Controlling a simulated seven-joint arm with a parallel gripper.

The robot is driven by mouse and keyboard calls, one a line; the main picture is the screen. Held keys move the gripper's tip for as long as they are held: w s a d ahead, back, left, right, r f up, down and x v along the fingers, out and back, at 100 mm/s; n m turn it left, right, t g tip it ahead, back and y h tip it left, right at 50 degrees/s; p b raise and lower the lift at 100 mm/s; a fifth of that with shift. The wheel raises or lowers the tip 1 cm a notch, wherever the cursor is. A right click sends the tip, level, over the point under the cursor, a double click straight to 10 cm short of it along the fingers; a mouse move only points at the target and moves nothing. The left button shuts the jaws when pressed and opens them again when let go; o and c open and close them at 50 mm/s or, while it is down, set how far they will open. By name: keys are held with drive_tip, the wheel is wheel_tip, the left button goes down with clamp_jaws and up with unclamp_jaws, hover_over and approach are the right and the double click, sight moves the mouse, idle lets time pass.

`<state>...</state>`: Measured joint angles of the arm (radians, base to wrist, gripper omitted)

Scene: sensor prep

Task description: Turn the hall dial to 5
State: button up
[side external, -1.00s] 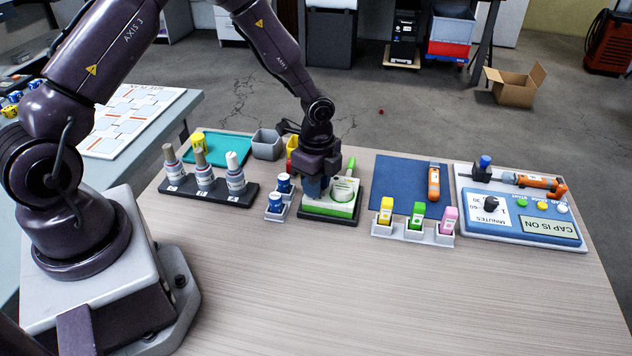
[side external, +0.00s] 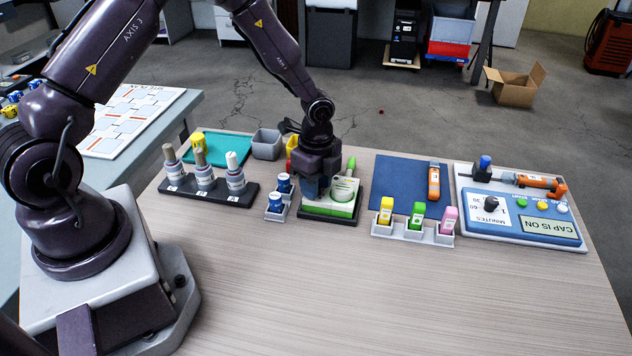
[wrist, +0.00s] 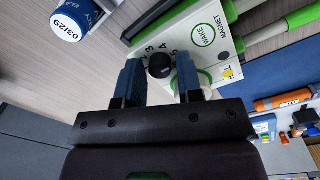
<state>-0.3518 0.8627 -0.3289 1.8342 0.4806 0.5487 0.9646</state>
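The hall dial is a small black knob (wrist: 160,66) on a white and green device (wrist: 182,42). Small numbers are printed around the knob; its pointer direction cannot be made out. My gripper (wrist: 158,72) is open, with one blue finger on each side of the knob. I cannot tell whether the fingers touch it. In the side view my gripper (side external: 313,188) is low over the left part of the device (side external: 335,206) and hides the knob there.
Blue-capped bottles (side external: 284,184) stand close left of the device. A rack of bottles (side external: 208,193) is farther left. A holder with yellow, green and pink items (side external: 412,236) and a blue panel with its own dial (side external: 520,216) are to the right. The front table is clear.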

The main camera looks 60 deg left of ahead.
wheel_tip(320, 180, up, 13)
drive_tip(key=shift+w, duration=0.15)
idle(0.5)
drive_tip(key=s+d+r+n+t, duration=0.3)
drive_tip(key=s+r+n+t, duration=0.2)
drive_tip(key=s+r+n, duration=0.9)
drive_tip(key=s+r, duration=0.3)
drive_tip(key=s, duration=0.3)
drive_tip(key=shift+s+d+r+t, duration=0.15)
drive_tip(key=shift+d+t, duration=0.05)
drive_tip(key=shift+t, duration=0.2)
